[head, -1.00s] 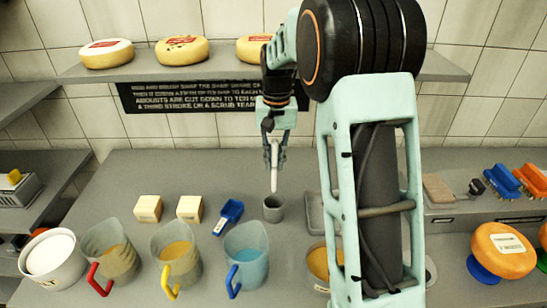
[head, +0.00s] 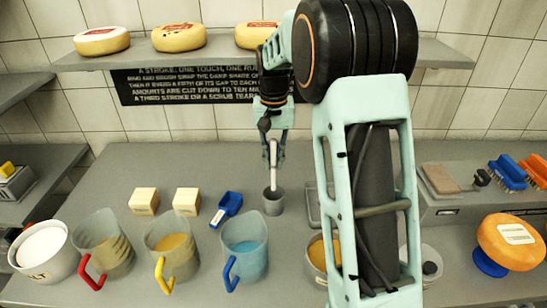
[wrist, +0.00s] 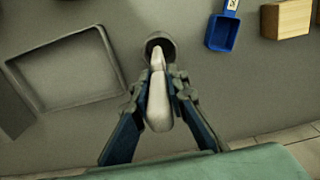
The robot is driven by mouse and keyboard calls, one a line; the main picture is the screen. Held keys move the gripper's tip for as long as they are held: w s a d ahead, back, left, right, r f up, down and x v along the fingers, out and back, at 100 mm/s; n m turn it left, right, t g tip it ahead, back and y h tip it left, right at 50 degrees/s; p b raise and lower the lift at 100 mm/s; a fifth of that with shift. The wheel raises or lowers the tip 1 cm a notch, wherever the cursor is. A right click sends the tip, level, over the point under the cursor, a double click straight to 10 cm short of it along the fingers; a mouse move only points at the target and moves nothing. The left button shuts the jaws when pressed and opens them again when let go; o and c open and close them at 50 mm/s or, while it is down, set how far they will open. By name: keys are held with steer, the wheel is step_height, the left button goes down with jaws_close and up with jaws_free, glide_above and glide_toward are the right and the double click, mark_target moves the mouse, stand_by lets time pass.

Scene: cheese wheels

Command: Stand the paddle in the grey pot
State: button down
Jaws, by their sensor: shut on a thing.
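The paddle (head: 273,165) is a slim, pale stick held upright in my gripper (head: 273,144). In the wrist view the paddle (wrist: 158,98) lies between the two fingers of my gripper (wrist: 160,84), which are shut on it. The grey pot (head: 273,202) is a small round cup on the counter, directly below my gripper. The paddle's lower end reaches the pot's mouth and appears to be inside it; whether it touches the bottom is hidden. In the wrist view the pot's rim (wrist: 160,40) shows around the paddle's far end.
A blue scoop (head: 227,207) and two pale blocks (head: 187,201) lie left of the pot. Jugs with red, yellow and blue handles (head: 245,250) stand in front. A grey tray (wrist: 65,72) sits right of the pot in the head view. Cheese wheels (head: 179,37) rest on the shelf above.

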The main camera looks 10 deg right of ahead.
mark_target(273, 139)
steer(key=shift+f+b, duration=1.95)
steer(key=shift+f, duration=1.45)
steer(key=c, duration=1.8)
jaws_free()
step_height(273, 139, up, 12)
steer(key=shift+r, duration=0.1)
